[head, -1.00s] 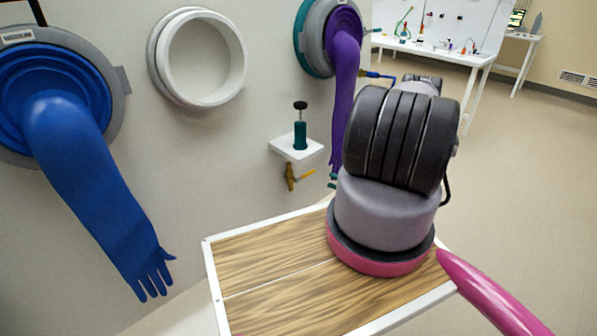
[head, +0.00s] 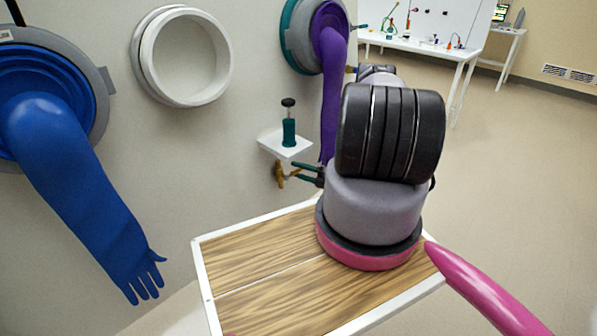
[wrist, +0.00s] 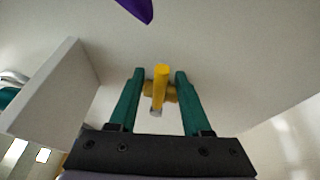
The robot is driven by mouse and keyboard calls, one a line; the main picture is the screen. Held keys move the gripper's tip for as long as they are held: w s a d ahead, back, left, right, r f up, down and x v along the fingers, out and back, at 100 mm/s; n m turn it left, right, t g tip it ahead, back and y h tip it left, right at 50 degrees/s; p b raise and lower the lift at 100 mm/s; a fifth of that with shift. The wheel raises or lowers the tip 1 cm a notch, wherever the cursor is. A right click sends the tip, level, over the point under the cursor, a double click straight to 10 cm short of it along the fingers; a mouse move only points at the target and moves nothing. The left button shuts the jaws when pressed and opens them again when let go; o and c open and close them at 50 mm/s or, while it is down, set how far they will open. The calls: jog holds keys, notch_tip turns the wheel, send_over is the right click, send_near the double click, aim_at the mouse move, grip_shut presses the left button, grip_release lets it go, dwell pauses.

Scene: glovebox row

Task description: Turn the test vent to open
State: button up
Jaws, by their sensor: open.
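The test vent (head: 279,175) is a small brass valve on the wall, under a white shelf. In the wrist view its yellow lever (wrist: 161,84) points toward my camera, with the brass body (wrist: 149,92) behind it. My gripper (head: 296,171) has teal fingers and comes to the valve from the right. In the wrist view, my gripper (wrist: 160,73) is open, with one finger on each side of the yellow lever and a gap on both sides. In the head view the fingers hide most of the lever.
The white shelf (head: 285,146) carries a teal plunger-like fitting (head: 289,128) just above the valve. A purple glove (head: 332,95) hangs close to my arm. A blue glove (head: 80,185) hangs at the left, beside a white ring port (head: 183,58). Open floor lies at the right.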

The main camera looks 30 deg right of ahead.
grip_shut()
dwell(1.3)
